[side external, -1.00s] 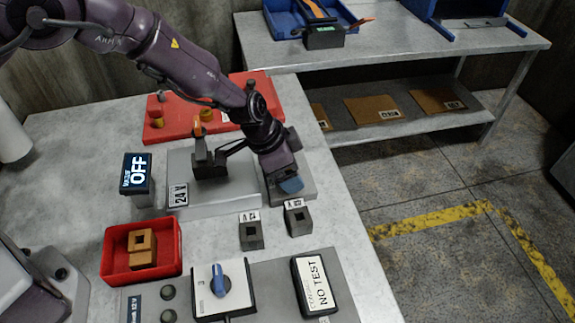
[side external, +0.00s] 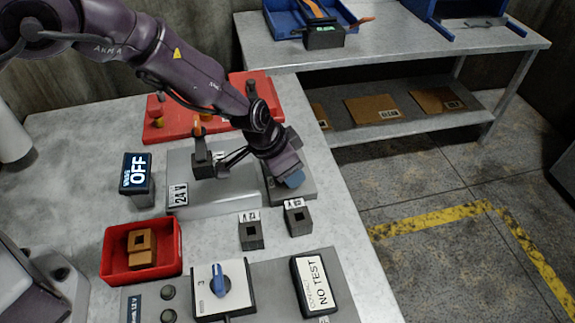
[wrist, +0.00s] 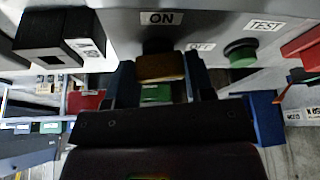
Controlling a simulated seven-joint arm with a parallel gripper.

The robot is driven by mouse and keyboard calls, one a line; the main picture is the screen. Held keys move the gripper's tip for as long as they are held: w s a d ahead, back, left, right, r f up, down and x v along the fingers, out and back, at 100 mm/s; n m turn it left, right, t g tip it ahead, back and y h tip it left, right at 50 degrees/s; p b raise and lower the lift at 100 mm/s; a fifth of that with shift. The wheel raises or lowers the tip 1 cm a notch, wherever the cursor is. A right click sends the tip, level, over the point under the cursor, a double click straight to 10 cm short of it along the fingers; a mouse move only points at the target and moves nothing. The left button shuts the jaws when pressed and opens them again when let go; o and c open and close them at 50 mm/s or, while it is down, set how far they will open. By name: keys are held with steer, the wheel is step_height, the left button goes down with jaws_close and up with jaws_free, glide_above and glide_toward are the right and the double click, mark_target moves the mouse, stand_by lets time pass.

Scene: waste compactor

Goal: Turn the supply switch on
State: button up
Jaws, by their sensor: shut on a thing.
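The supply switch shows in the wrist view as a brown-orange handle (wrist: 160,67) just below the ON label (wrist: 162,18) on a grey panel. An OFF label (wrist: 201,47) sits to its right. My gripper (wrist: 160,80) has its dark blue fingers on both sides of the handle, shut on it. In the side external view my gripper (side external: 293,179) reaches down to a small grey housing (side external: 303,192) and hides the handle. A dark display (side external: 136,178) left of the grey 24 V box (side external: 225,203) reads OFF.
A red tray (side external: 112,265) with an orange block stands at the left front. Two dark sockets (side external: 251,236) (side external: 299,222) and a panel with a blue knob (side external: 218,278) are nearer. A green button (wrist: 241,55) sits under a TEST label.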

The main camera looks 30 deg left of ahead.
steer(key=n+y, duration=0.1)
steer(key=n, duration=0.2)
steer(key=shift+d+n+t, duration=0.1)
steer(key=shift+n+t, duration=0.2)
steer(key=n+y, duration=0.1)
steer(key=n, duration=0.2)
steer(key=shift+n+y, duration=0.3)
steer(key=shift+y, duration=0.1)
steer(key=n+y, duration=0.1)
steer(key=n, duration=0.2)
steer(key=shift+d+n, duration=0.1)
steer(key=shift+n, duration=0.2)
steer(key=shift+n+g+y, duration=0.7)
steer(key=shift+n, duration=1.3)
steer(key=o, duration=0.9)
steer(key=v, duration=1.3)
steer(key=shift+d, duration=0.15)
